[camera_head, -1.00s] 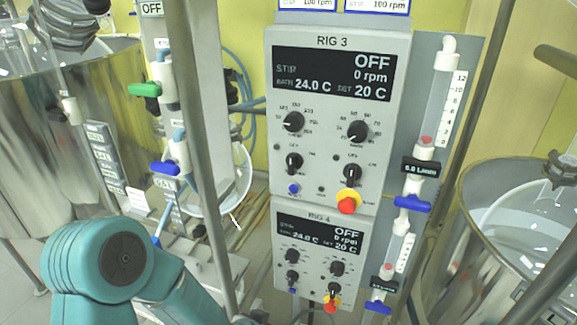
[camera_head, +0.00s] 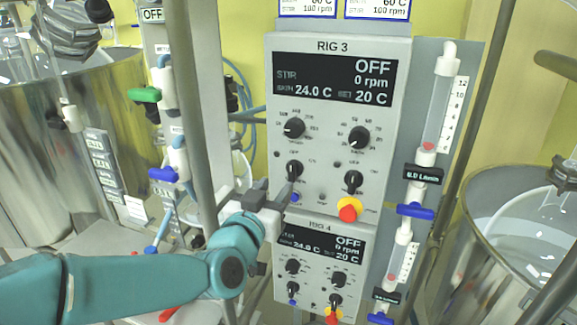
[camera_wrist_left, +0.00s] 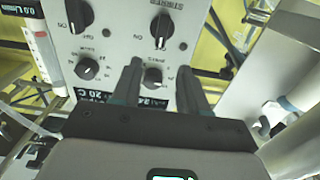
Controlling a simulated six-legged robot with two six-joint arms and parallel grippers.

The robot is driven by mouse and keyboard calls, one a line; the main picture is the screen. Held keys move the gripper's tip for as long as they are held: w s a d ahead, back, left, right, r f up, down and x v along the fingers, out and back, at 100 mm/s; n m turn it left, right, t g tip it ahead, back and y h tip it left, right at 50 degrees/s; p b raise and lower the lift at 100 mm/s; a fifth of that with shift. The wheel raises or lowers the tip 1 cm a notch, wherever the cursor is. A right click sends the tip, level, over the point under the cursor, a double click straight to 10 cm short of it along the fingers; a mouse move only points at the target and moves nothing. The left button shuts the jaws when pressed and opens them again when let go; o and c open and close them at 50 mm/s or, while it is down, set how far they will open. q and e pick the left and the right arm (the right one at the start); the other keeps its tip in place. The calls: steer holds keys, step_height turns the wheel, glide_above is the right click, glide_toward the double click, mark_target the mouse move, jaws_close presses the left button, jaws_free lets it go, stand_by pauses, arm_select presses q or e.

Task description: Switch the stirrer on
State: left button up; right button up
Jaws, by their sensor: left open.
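The RIG 3 panel (camera_head: 262,150) carries a display (camera_head: 333,80) reading OFF, STIR 0 rpm and 24.0 C. Below it are two dials and a lower row of two black knobs, the left one (camera_head: 294,170) and the right one (camera_head: 353,181). My left gripper (camera_head: 286,191) is just below the lower-left knob; I cannot tell whether it touches. In the left wrist view the open fingers (camera_wrist_left: 161,72) show with nothing visibly gripped. Panel knobs (camera_wrist_left: 162,27) appear upside down beyond them. My right gripper is out of view.
A red-and-yellow stop button (camera_head: 348,210) sits right of the gripper. The RIG 4 panel (camera_head: 318,285) is below, also reading OFF. A metal post (camera_head: 193,100) stands left of the panels. Flowmeters with blue valves (camera_head: 415,211) line the right side.

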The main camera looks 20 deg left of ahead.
mark_target(291, 166)
arm_select(q)
steer(key=w+p, duration=0.2)
steer(key=w, duration=0.6)
steer(key=shift+w+d, duration=0.15)
steer(key=shift+w, duration=0.25)
jaws_close()
